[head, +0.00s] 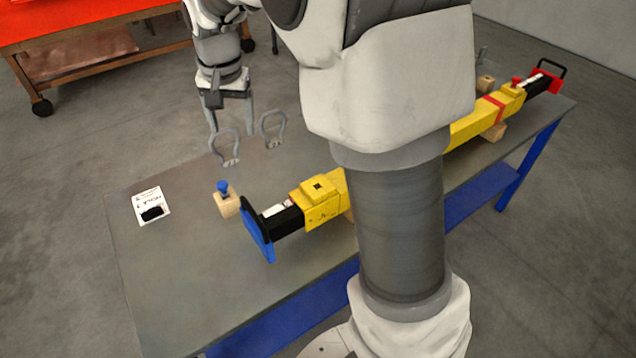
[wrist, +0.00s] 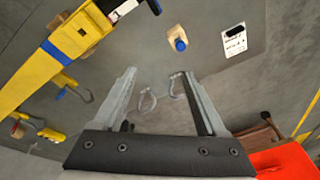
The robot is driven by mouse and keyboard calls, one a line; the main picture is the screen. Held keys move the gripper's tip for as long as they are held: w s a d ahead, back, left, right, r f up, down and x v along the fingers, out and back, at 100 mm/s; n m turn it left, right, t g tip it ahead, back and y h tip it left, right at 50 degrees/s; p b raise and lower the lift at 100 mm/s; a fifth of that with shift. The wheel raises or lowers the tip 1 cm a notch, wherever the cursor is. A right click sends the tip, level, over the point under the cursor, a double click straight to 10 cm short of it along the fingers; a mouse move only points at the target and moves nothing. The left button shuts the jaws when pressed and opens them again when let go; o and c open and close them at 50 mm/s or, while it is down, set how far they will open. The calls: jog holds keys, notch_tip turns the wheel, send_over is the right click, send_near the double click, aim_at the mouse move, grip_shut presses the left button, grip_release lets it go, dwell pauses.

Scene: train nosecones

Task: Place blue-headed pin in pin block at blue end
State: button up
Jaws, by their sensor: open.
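The blue-headed pin (head: 223,187) is upright in the small wooden pin block (head: 228,206), beside the blue end plate (head: 257,230) of the yellow bar (head: 322,207). In the wrist view the pin's blue head (wrist: 180,45) shows against the block (wrist: 174,31), beyond the fingertips. How deep the pin sits cannot be told. My gripper (head: 230,126) is open and empty over the far side of the table, behind and apart from the pin. Its two fingers (wrist: 158,76) are wide apart in the wrist view.
Two grey open-ring clips (head: 224,148) (head: 272,128) lie near my gripper. A white label card (head: 151,206) is left of the block on the grey table (head: 180,280). A red-topped table (head: 80,20) stands behind. My arm hides the bar's middle.

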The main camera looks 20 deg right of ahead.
jog(key=s+d+r+n+t, duration=0.1)
jog(key=s+d+r, duration=0.15)
jog(key=s, duration=0.45)
jog(key=s+d+r+n+t, duration=0.1)
jog(key=s+d+r, duration=0.1)
jog(key=s+r, duration=0.35)
jog(key=s+d+f+n, duration=0.1)
jog(key=s, duration=0.6)
jog(key=s+d+f+n+t, duration=0.1)
jog(key=s+f, duration=0.1)
jog(key=s, duration=0.5)
jog(key=shift+d+n, duration=0.3)
jog(key=shift+n, duration=0.1)
